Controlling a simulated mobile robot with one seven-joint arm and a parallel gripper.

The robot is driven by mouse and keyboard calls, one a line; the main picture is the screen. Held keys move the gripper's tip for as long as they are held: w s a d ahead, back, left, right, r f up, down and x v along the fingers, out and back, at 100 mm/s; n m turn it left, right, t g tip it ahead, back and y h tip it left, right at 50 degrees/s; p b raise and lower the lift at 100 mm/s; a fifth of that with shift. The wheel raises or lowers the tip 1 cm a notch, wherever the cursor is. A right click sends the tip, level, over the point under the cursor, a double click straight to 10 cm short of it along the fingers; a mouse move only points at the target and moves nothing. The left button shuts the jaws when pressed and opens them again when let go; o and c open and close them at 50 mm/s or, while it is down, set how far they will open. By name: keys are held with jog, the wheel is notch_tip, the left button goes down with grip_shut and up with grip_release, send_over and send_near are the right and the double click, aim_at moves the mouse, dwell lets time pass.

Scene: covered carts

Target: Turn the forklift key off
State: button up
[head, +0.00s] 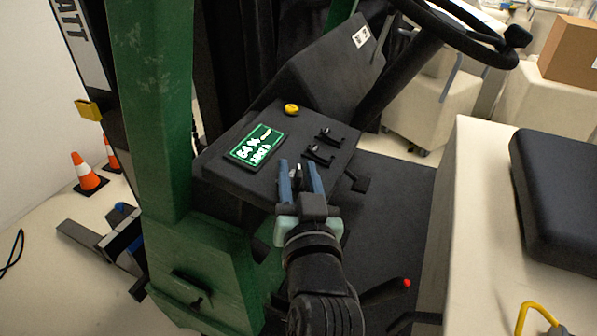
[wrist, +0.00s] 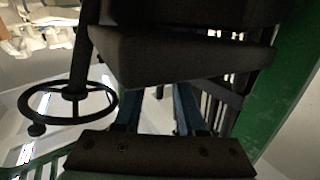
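The forklift's dark control panel (head: 222,160) fills the middle of the head view. A small pale metallic piece, which looks like the key (head: 297,171), shows at the panel's near edge between my fingers. Its turn position is too small to read. My gripper (head: 299,168) has two blue fingers spread apart, one on each side of that piece, with gaps visible. In the wrist view my gripper (wrist: 157,98) also shows its fingers apart below the dark panel underside (wrist: 180,60). The key is not clear there, and contact cannot be told.
A lit green display (head: 257,144), a yellow button (head: 291,109) and small black levers (head: 322,147) sit on the panel. The steering wheel (head: 450,30) is above right. A green mast post (head: 150,110) stands left, and a black seat (head: 560,195) right.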

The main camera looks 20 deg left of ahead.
grip_shut()
jog(key=shift+f+b, duration=0.15)
jog(key=shift+b, duration=0.5)
jog(key=shift+d+f+n+g+y+b, duration=0.15)
jog(key=shift+n+g+y+b, duration=0.4)
jog(key=shift+b, duration=0.6)
jog(key=n+g+y+b, duration=0.1)
jog(key=n+y+b, duration=0.1)
jog(key=b, duration=0.3)
jog(key=shift+f+n+y, duration=0.15)
jog(key=shift+n+y, duration=0.1)
jog(key=shift+y, duration=0.3)
jog(key=n+g+y+b, duration=0.2)
jog(key=n+g+b, duration=0.1)
jog(key=b, duration=0.1)
jog(key=shift+g+y+b, duration=0.25)
jog(key=shift+y+b, duration=0.15)
jog(key=shift+n+g+y+b, duration=0.8)
jog(key=shift+n+g+b, duration=0.3)
jog(key=shift+g+b, duration=0.15)
jog(key=n+g+b, duration=0.1)
jog(key=g, duration=0.1)
jog(key=n+g+y+b, duration=0.1)
jog(key=n+g, duration=0.1)
jog(key=n+g+b, duration=0.1)
jog(key=g, duration=0.1)
jog(key=shift+r+n+g+y, duration=0.35)
jog(key=shift+r+n+y, duration=0.05)
jog(key=shift+n+g, duration=0.3)
